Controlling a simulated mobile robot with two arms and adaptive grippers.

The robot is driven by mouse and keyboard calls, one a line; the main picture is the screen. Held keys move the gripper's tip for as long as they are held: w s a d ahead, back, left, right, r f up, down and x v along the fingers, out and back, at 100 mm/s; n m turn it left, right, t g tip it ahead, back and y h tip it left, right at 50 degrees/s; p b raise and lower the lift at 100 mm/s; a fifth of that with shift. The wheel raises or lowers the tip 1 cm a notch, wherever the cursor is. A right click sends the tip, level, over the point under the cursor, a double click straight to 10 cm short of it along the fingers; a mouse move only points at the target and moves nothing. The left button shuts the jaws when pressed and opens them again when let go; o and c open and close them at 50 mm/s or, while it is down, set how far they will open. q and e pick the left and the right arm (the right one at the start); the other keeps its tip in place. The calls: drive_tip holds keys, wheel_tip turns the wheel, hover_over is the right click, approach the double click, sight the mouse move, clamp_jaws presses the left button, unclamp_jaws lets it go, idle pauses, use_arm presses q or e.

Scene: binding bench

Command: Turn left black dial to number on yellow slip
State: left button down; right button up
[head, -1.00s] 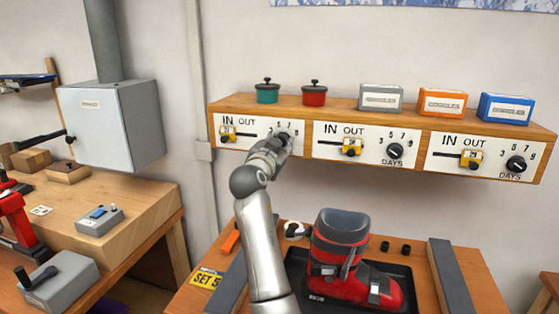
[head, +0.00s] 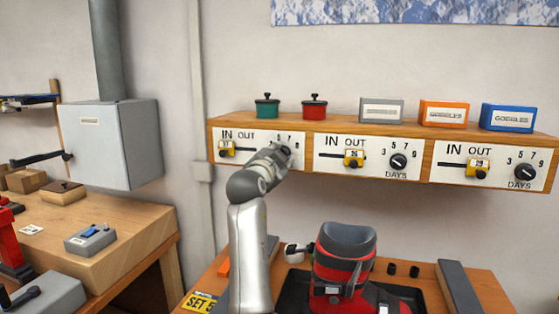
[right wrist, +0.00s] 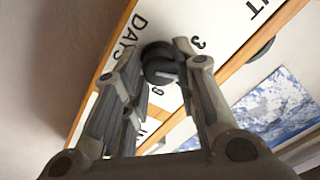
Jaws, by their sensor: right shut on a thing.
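The left black dial (right wrist: 160,62) sits on the left white panel (head: 262,143). In the head view my right gripper (head: 280,155) covers most of it. In the right wrist view my right gripper (right wrist: 163,68) has one finger on each side of the dial and is shut on it. The dial's pale mark faces the lower right there. The yellow slip (head: 199,303) reads SET 5 at the bench's lower left. My left gripper is not in view.
Two more panels with black dials (head: 398,161) and yellow sliders lie to the right. Pots and boxes (head: 443,113) stand on the wooden shelf (head: 340,125). A red and black boot (head: 345,262) stands below.

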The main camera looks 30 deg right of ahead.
drive_tip(key=shift+f, duration=0.15)
drive_tip(key=o, duration=1)
drive_tip(key=shift+o, duration=0.2)
drive_tip(key=v, duration=0.7)
drive_tip(key=shift+s+a, duration=0.2)
